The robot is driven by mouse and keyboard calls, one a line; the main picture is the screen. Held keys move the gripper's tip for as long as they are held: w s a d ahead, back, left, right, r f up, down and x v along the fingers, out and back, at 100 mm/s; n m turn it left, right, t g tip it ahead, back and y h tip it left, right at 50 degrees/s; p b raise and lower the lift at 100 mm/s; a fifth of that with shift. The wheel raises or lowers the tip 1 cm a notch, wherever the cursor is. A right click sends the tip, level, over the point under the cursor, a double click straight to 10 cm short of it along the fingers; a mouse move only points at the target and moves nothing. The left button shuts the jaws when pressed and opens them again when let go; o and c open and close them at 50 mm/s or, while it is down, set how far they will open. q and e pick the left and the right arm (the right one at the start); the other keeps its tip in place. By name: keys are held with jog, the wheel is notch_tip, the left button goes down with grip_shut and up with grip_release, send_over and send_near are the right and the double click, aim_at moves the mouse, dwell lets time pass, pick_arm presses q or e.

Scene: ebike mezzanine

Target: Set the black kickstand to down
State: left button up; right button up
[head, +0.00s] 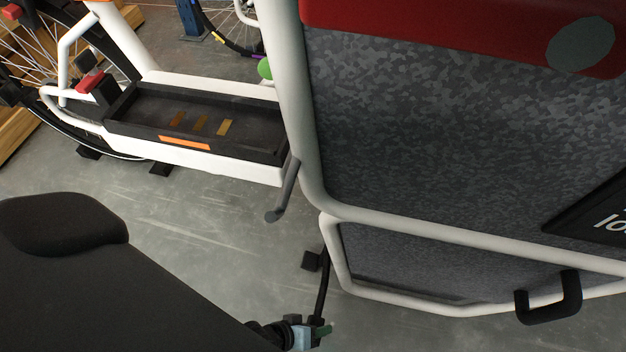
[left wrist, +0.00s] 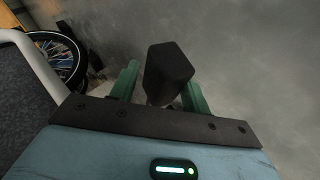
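The black kickstand (head: 323,283) shows in the head view as a thin dark bar below the white frame of the cargo bike. It runs from beside the lower grey panel down to my left gripper (head: 321,331). In the left wrist view a black block (left wrist: 168,73), which looks like the kickstand's foot, sits between the green fingers of my left gripper (left wrist: 160,88). The fingers are apart, with a gap at the left finger; the block overlaps the right finger, so contact there is unclear. My right gripper is not in view.
The bike's white frame (head: 320,190) and grey speckled cargo box (head: 430,140) fill the right. A grey lever (head: 285,195) hangs from the frame. A black footboard (head: 200,120) lies upper left. A black handle (head: 548,297) sits lower right. Grey floor (head: 190,225) is open between.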

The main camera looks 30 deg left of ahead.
pick_arm(q)
jog(key=shift+o, duration=0.2)
jog(key=shift+d, duration=0.15)
jog(key=shift+s+d+r, duration=0.1)
jog(key=shift+s, duration=0.05)
jog(key=s+a+r+p, duration=0.2)
jog(key=s+a, duration=0.3)
jog(key=a, duration=0.1)
jog(key=shift+s+a+r, duration=0.2)
jog(key=shift+a+r, duration=0.15)
jog(key=shift+a, duration=0.05)
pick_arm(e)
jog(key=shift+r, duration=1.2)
pick_arm(q)
jog(key=p+v, duration=0.4)
jog(key=v, duration=0.3)
jog(key=shift+s+r, duration=0.15)
jog(key=shift+r, duration=0.2)
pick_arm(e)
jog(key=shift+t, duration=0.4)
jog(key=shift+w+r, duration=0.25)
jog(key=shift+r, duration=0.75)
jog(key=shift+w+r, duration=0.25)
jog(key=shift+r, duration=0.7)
pick_arm(q)
jog(key=shift+o, duration=0.4)
jog(key=shift+a, duration=0.15)
